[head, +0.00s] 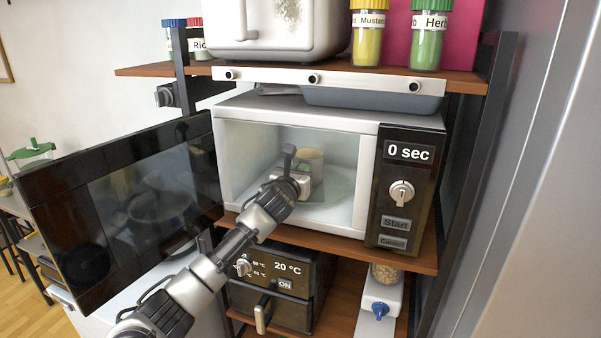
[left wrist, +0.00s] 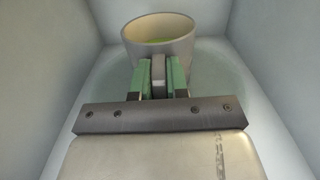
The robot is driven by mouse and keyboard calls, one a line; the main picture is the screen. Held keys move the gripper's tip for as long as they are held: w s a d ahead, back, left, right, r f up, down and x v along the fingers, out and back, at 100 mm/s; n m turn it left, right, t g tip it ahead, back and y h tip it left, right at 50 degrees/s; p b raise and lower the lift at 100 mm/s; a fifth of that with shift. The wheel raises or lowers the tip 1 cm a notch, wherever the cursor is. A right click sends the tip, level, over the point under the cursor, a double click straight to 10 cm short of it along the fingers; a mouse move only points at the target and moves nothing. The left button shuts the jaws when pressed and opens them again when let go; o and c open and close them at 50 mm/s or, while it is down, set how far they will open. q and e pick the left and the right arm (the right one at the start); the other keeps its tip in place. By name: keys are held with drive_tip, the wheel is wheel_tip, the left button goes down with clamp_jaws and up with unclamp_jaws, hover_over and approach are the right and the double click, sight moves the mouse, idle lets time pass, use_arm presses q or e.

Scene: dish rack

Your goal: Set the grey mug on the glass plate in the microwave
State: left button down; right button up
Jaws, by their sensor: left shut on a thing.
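The grey mug (head: 314,158) is upright inside the open microwave (head: 290,118), toward the back of its cavity. My left gripper (head: 302,172) reaches in through the opening. In the left wrist view, the green-padded fingers of the left gripper (left wrist: 158,76) are shut on the handle of the grey mug (left wrist: 158,42), which has a yellowish-green inside. The glass plate (head: 338,186) is a faint, see-through disc on the cavity floor under the mug. I cannot tell whether the mug's bottom touches the plate. My right gripper is not in view.
The microwave door (head: 135,200) stands open to the left. The cavity walls are close on both sides of my arm. A shelf (head: 465,82) with jars is above, and an oven (head: 275,290) is below. A grey wall panel (head: 545,200) rises at the right.

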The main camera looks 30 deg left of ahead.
use_arm(q)
drive_tip(key=c, duration=1)
unclamp_jaws()
drive_tip(key=shift+s+f, duration=0.1)
drive_tip(key=shift+c, duration=0.2)
drive_tip(key=shift+f, duration=0.15)
drive_tip(key=c, duration=0.4)
drive_tip(key=shift+s, duration=0.1)
drive_tip(key=shift+p+v, duration=0.6)
drive_tip(key=shift+v, duration=0.85)
drive_tip(key=shift+s+d+p, duration=0.15)
drive_tip(key=shift+s+p, duration=0.15)
drive_tip(key=shift+p, duration=0.05)
